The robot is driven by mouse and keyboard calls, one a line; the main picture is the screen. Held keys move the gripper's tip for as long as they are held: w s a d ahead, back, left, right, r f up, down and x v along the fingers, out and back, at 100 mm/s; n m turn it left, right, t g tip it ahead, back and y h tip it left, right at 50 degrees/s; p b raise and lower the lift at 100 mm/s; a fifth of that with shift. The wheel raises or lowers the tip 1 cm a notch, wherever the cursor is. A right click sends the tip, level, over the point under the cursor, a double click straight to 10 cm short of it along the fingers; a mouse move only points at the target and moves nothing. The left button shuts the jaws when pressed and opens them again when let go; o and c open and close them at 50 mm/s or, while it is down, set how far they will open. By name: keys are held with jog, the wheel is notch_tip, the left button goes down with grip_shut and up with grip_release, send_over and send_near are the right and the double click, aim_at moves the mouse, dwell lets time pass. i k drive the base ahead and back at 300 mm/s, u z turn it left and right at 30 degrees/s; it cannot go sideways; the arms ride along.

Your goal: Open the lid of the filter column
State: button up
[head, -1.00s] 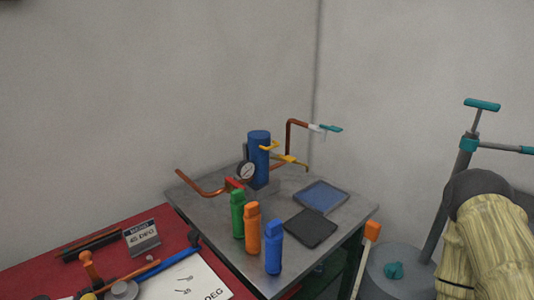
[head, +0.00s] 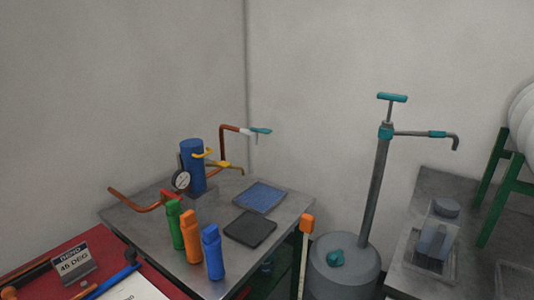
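A blue upright cylinder (head: 192,160) stands at the back of the grey metal table (head: 140,222); it looks like the filter column. Its top appears covered. A round pressure gauge (head: 181,180) sits at its front left, and yellow handles (head: 222,164) are at its right side. Whether its lid is a separate piece is too small to tell. My gripper is not in view.
Green (head: 175,224), orange (head: 191,236) and blue (head: 212,252) bottles stand at the table's front. A blue tray (head: 260,197) and dark tray (head: 250,229) lie right of the column. Copper pipes (head: 135,203) extend beside it. A grey tank with a pump (head: 345,265) stands right.

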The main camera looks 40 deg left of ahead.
aim_at(191, 149)
jog(key=z, duration=0.15)
jog(key=i, duration=0.6)
jog(key=u, duration=1.45)
